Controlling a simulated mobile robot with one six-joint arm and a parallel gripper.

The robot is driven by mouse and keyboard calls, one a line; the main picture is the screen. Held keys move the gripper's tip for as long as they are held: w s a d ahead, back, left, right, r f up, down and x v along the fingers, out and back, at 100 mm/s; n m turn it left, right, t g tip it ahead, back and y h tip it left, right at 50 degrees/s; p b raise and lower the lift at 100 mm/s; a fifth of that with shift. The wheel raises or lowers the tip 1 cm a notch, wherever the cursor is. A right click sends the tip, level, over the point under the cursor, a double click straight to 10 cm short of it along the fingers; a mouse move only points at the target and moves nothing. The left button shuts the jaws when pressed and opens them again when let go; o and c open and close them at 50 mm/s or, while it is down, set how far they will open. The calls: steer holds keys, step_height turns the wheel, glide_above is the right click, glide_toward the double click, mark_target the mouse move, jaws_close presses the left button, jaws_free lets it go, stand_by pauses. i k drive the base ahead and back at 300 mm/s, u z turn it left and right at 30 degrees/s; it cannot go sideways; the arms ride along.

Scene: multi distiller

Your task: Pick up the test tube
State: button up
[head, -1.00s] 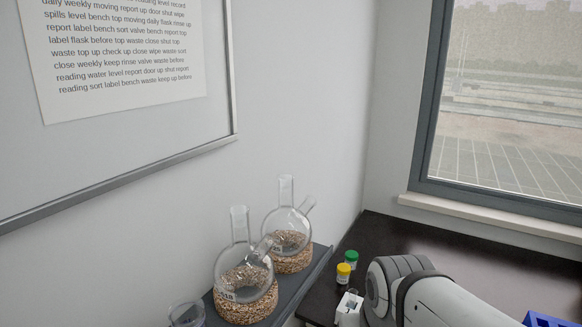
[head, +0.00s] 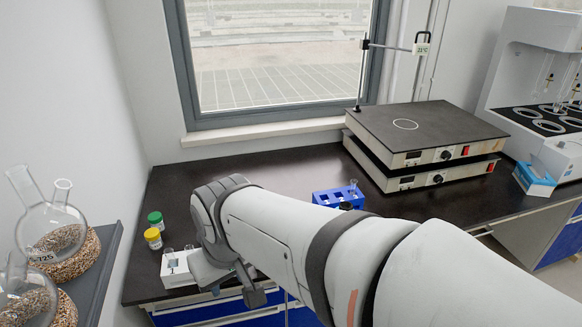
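A blue test tube rack (head: 326,198) stands on the dark bench, just behind my arm. A clear tube (head: 353,187) rises from its right part; the arm hides the rack's lower part. A small white holder (head: 177,270) with clear tube tops stands at the bench's left end. My gripper (head: 236,288) points down near the bench's front edge, just right of the white holder and well left of the blue rack. My arm partly covers it, and I cannot tell whether its fingers are open or hold anything.
Yellow-capped (head: 153,238) and green-capped (head: 156,220) jars stand behind the white holder. Round flasks (head: 50,228) sit on a shelf at left. Stacked hotplates (head: 425,140) and a blue-white box (head: 535,180) are at right. The bench (head: 285,160) under the window is clear.

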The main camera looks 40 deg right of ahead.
mark_target(354, 183)
steer(key=z, duration=1.45)
steer(key=k, duration=0.55)
steer(key=z, duration=1.8)
steer(key=i, duration=0.8)
steer(key=u, duration=1.9)
